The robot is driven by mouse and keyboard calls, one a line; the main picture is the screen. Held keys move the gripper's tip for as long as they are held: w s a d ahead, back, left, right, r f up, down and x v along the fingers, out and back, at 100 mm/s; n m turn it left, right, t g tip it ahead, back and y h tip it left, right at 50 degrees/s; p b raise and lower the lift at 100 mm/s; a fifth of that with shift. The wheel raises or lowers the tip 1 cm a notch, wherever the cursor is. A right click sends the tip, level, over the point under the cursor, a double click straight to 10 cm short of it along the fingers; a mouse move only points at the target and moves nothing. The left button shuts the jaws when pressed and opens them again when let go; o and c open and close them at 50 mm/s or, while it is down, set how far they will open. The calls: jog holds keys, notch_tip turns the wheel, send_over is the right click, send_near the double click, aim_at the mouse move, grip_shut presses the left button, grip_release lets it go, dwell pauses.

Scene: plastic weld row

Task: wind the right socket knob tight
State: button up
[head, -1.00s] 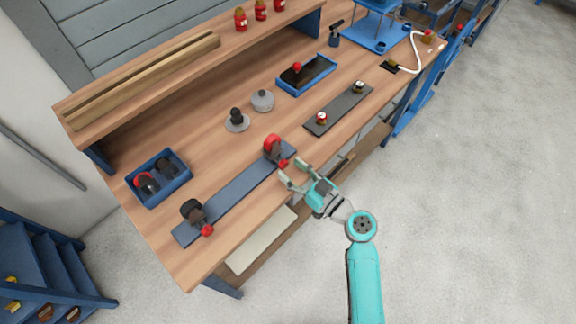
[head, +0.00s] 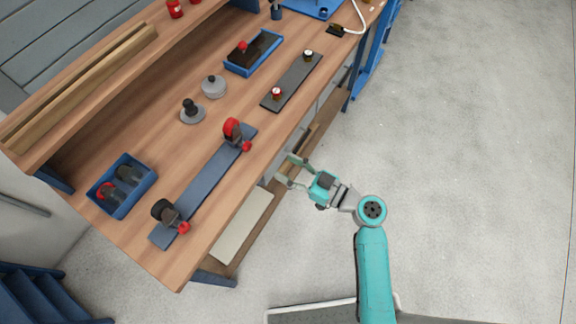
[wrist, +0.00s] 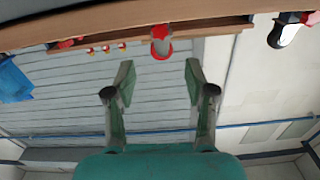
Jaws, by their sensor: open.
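A long blue-grey plate (head: 205,180) lies along the bench's front edge and carries two sockets. The right socket (head: 232,129) is red, with its red knob (head: 246,146) facing the bench's front edge. The left socket (head: 163,210) is dark, with a red knob (head: 184,227). My gripper (head: 285,169) is open and empty, out past the front edge and apart from the right knob. In the wrist view, a red star-shaped knob (wrist: 161,32) shows ahead, roughly centred between my open fingers (wrist: 160,76) and touching neither.
A blue bin (head: 122,186) of dark and red parts stands at the bench's left. Grey round pieces (head: 214,87), a blue tray (head: 253,53) and a dark strip with small gauges (head: 291,82) lie farther along. Open floor (head: 455,150) is to the right.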

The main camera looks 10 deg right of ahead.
aim_at(249, 147)
jog(key=x, duration=1.1)
jog(key=shift+w+a, duration=0.15)
jog(key=shift+a, duration=0.05)
grip_shut()
